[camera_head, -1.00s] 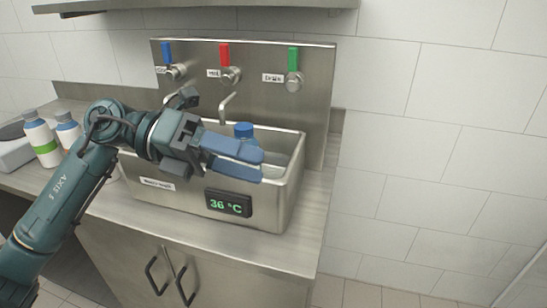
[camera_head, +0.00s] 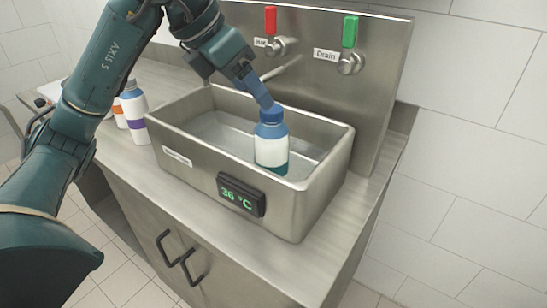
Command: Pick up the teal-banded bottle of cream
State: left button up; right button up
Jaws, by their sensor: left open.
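The teal-banded bottle (camera_head: 271,150) has a blue cap, a white label and a teal band near its bottom. It stands upright in the metal basin (camera_head: 321,190), its lower end in the water. My left gripper (camera_head: 262,96) is just above the cap, with its blue fingers pointing down toward it. The jaws are open, though from this angle the fingers overlap. I cannot tell whether a fingertip touches the cap. My right gripper is not in view.
A purple-banded bottle (camera_head: 134,112) and an orange-banded bottle (camera_head: 119,112) stand on the counter left of the basin. A temperature display (camera_head: 240,194) reads 36 °C on the basin front. Red (camera_head: 270,20) and green (camera_head: 350,32) tap levers are on the steel panel behind.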

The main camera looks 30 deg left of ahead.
aim_at(271, 110)
pick_arm(q)
jog(key=x, duration=0.7)
jog(key=shift+w+d+f, duration=0.1)
jog(key=shift+w+d, duration=0.05)
jog(key=shift+d, duration=0.2)
jog(key=shift+c, duration=0.2)
jog(key=c, duration=0.9)
jog(key=shift+f, duration=0.1)
grip_shut()
